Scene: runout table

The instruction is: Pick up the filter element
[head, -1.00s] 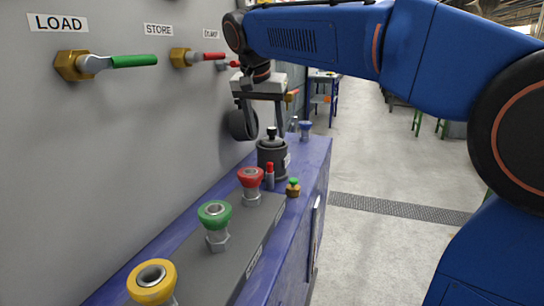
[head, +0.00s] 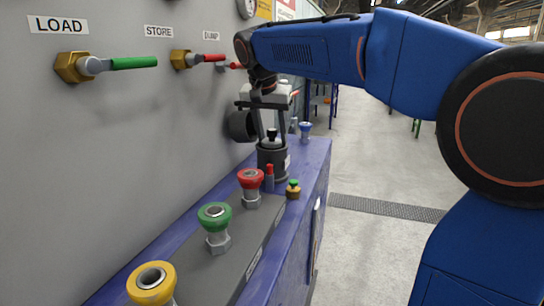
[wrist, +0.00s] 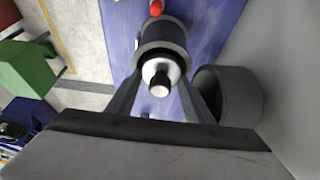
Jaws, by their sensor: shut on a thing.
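The filter element looks to be the dark grey canister (head: 272,163) with a knob on top, upright on the blue bench in the head view. In the wrist view the canister (wrist: 161,38) shows from above, with a pale top and a round knob. My gripper (head: 271,139) points down over it, one finger on each side of its upper part. In the wrist view my gripper (wrist: 160,88) is shut on the canister. The exact contact at the fingertips is partly hidden. The canister appears to stand on the bench still.
A red fitting (head: 250,180), a green fitting (head: 214,217) and a yellow fitting (head: 151,283) stand in front on the bench (head: 315,160). A dark round port (head: 241,126) juts from the wall.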

